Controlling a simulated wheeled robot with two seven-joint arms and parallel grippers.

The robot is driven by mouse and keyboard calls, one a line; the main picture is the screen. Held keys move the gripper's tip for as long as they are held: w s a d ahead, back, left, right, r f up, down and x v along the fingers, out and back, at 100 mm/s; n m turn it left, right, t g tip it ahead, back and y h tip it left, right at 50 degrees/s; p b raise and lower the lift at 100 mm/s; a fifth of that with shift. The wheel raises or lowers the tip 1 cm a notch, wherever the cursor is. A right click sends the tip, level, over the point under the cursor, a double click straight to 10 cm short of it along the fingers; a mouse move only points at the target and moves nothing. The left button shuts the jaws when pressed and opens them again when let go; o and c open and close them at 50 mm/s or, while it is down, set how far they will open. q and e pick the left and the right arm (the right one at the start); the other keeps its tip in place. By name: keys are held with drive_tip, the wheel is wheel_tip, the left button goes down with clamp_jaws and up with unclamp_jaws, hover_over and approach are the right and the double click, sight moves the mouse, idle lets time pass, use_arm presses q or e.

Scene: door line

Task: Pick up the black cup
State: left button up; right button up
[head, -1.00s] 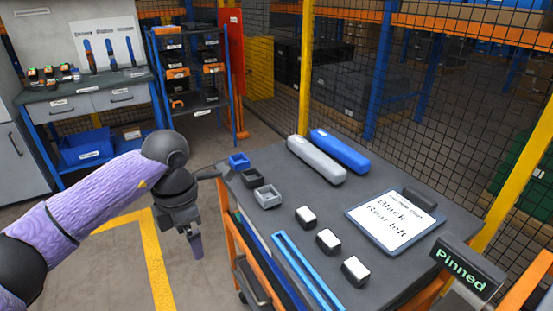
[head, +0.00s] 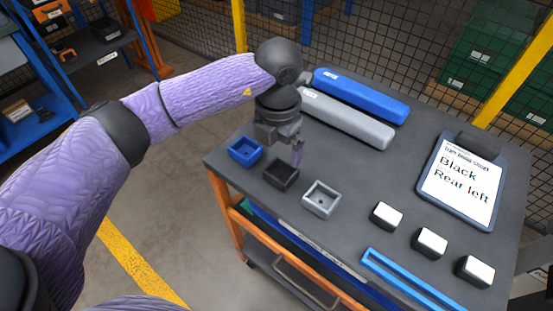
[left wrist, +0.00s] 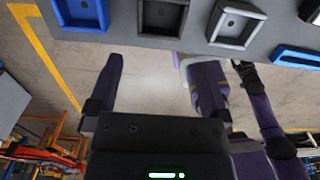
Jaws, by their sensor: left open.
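The black cup (head: 281,174), a small square open-topped one, stands on the dark cart top (head: 345,170) between the blue cup (head: 245,150) and the grey cup (head: 322,199). In the left wrist view the black cup (left wrist: 160,18) is at the top middle, beyond the fingertips, and looks empty. My left gripper (head: 296,150) is open and empty, above the cart and just behind the black cup in the head view. Its two fingers (left wrist: 158,75) show apart in the left wrist view, not touching the cup.
A blue case (head: 362,97) and a grey case (head: 348,120) lie behind the gripper. A clipboard (head: 460,180) reading "Black Rear left" lies at the right. Several white-topped blocks (head: 430,242) and a blue slotted strip (head: 410,280) are near the front. Mesh fencing stands behind.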

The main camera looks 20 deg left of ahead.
sight(281, 176)
use_arm(q)
drive_tip(key=f, duration=0.3)
drive_tip(key=f+b, duration=0.1)
drive_tip(key=f, duration=0.2)
drive_tip(key=w+f+b, duration=0.1)
drive_tip(key=f, duration=0.2)
drive_tip(key=shift+d+f, duration=0.2)
drive_tip(key=shift+d, duration=0.1)
drive_tip(key=c, duration=1)
drive_tip(key=shift+o, duration=0.2)
wheel_tip(281, 176, up, 10)
drive_tip(key=p, duration=0.2)
